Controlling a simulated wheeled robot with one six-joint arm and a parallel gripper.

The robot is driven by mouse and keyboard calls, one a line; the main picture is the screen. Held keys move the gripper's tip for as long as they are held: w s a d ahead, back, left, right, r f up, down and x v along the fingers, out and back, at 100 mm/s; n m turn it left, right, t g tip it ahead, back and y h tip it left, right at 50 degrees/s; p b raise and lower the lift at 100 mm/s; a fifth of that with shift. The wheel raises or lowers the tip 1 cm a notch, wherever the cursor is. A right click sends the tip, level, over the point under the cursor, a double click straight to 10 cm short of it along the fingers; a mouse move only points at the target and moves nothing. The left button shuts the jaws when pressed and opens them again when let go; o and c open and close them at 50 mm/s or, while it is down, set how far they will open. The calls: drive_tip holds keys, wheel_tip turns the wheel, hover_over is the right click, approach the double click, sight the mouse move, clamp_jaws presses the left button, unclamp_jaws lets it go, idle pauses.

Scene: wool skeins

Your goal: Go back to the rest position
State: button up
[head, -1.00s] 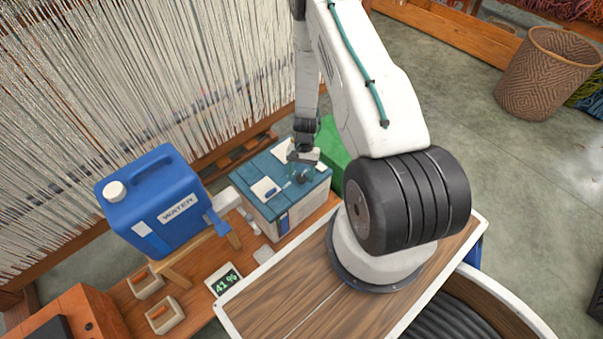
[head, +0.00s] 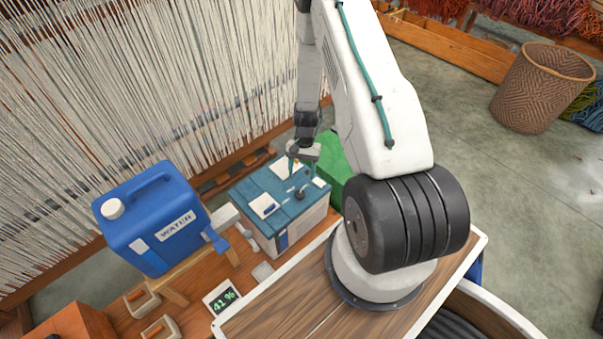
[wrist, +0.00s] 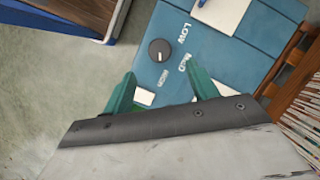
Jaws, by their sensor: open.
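My gripper (head: 297,164) hangs above the blue-topped box (head: 262,190) in the head view. In the wrist view its two green fingers (wrist: 160,96) stand apart with nothing between them. The box top (wrist: 205,52) lies beyond the fingers there, with a black knob (wrist: 159,51) and the words LOW, MED and HIGH beside it. White switch plates also show on the box top. I cannot tell the exact gap between fingertips and box.
A blue water jug (head: 152,220) stands on a wooden stand left of the box. A green box (head: 333,160) is right behind the gripper. A display reading 41% (head: 221,297) lies in front. Loom threads (head: 150,80) rise behind. A woven basket (head: 541,88) stands on open floor at right.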

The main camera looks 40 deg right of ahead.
idle(0.3)
drive_tip(key=s+a+r+n+g, duration=0.1)
drive_tip(key=s+a+r+n, duration=0.15)
drive_tip(key=r, duration=0.85)
drive_tip(key=s+a+r+n+h, duration=0.1)
drive_tip(key=s+a+r, duration=0.25)
drive_tip(key=r, duration=0.75)
drive_tip(key=s+a+r+n+g, duration=0.1)
drive_tip(key=s+a+r+n, duration=0.15)
drive_tip(key=r, duration=0.85)
drive_tip(key=s+a+r+n+t+h, duration=0.1)
drive_tip(key=s+a+r+n+t, duration=0.1)
drive_tip(key=s+r, duration=0.4)
drive_tip(key=s+a+r+n+t+h, duration=0.1)
drive_tip(key=s+a+r+n+t, duration=0.1)
drive_tip(key=s+a+r+t, duration=0.2)
drive_tip(key=s+a+r, duration=0.3)
drive_tip(key=r, duration=0.5)
drive_tip(key=shift+s+r+h, duration=0.3)
drive_tip(key=shift+r, duration=0.1)
